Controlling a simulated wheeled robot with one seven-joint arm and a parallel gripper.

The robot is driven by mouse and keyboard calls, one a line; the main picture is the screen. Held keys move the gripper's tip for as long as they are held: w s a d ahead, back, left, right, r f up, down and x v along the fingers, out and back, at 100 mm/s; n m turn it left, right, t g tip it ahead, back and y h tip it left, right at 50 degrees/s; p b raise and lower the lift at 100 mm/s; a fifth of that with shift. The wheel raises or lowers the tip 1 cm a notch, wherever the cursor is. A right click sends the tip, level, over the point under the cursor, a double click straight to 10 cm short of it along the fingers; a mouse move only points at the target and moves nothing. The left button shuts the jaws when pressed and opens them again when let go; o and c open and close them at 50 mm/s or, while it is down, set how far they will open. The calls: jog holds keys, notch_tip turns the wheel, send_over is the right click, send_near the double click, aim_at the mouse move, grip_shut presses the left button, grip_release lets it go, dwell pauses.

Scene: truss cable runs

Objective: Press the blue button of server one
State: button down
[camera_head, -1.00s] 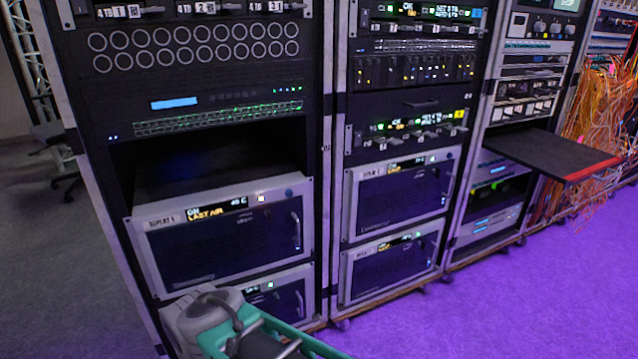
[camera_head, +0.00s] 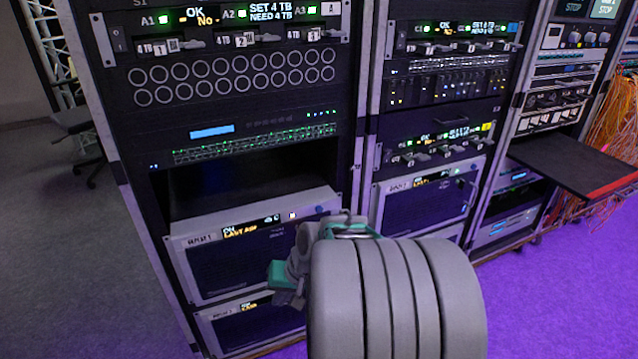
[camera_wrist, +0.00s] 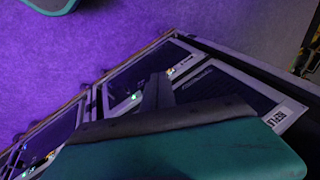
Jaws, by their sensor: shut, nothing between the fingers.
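Server one (camera_head: 240,262), the upper silver-framed unit in the left rack, has a dark front, a numbered label, an amber display and a small lit square button (camera_head: 292,215). A small blue round button (camera_head: 320,209) sits right of the lit one at the upper right corner. My arm covers the right part of the front. My gripper (camera_wrist: 157,88) shows in the wrist view as a narrow dark shape, shut and empty, in front of silver-framed units. Contact with the front cannot be told.
A second silver unit (camera_head: 240,325) sits directly below. The middle rack holds similar units (camera_head: 425,200) right of my arm. A pull-out shelf (camera_head: 575,165) with a red edge juts from the right rack. Purple floor (camera_head: 560,300) is clear at right.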

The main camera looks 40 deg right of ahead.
aim_at(320, 210)
jog(key=s+d+r+m+t+p, duration=0.1)
jog(key=d+r+m+t+p, duration=0.1)
jog(key=d, duration=0.7)
jog(key=s+d+r+m+t+h+p, duration=0.1)
jog(key=d+r+m+t+p, duration=0.2)
jog(key=d+r+m+p, duration=0.2)
jog(key=d+r+m, duration=0.1)
jog(key=d+r, duration=0.1)
jog(key=d, duration=0.1)
jog(key=shift+d, duration=0.4)
jog(key=shift+w, duration=0.1)
jog(key=w+d+b, duration=0.1)
jog(key=w+d, duration=0.1)
jog(key=w, duration=0.6)
jog(key=shift+w+d, duration=0.2)
jog(key=shift+d, duration=0.05)
jog(key=shift+r, duration=0.1)
jog(key=shift+w+d, duration=0.1)
jog(key=shift+w, duration=0.3)
